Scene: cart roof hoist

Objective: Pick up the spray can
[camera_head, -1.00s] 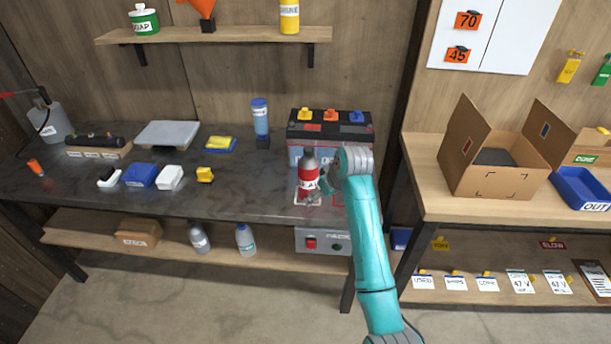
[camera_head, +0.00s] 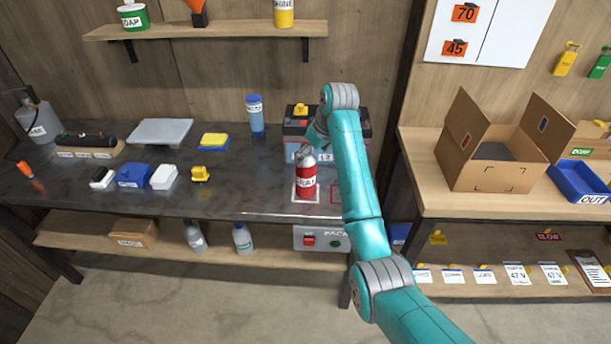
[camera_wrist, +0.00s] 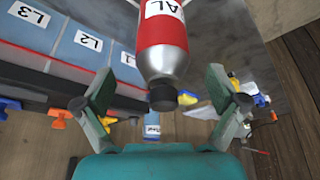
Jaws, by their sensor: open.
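The spray can (camera_head: 306,181) is red with a silver shoulder and a dark cap. It stands upright on the dark workbench, on a white-outlined spot in front of the battery. In the wrist view the can (camera_wrist: 163,38) points its black cap toward my gripper (camera_wrist: 160,82). The fingers are spread apart, one on each side of the cap, with visible gaps and nothing held. In the head view my gripper (camera_head: 314,138) is close above and behind the can, partly hidden by the can and my arm.
The battery (camera_head: 364,130), with labelled cells and coloured caps, stands close behind the can. A blue-capped bottle (camera_head: 255,115) stands to its left. Several small blocks lie farther left. The bench just left of the can is clear. An open cardboard box (camera_head: 489,172) is on the right table.

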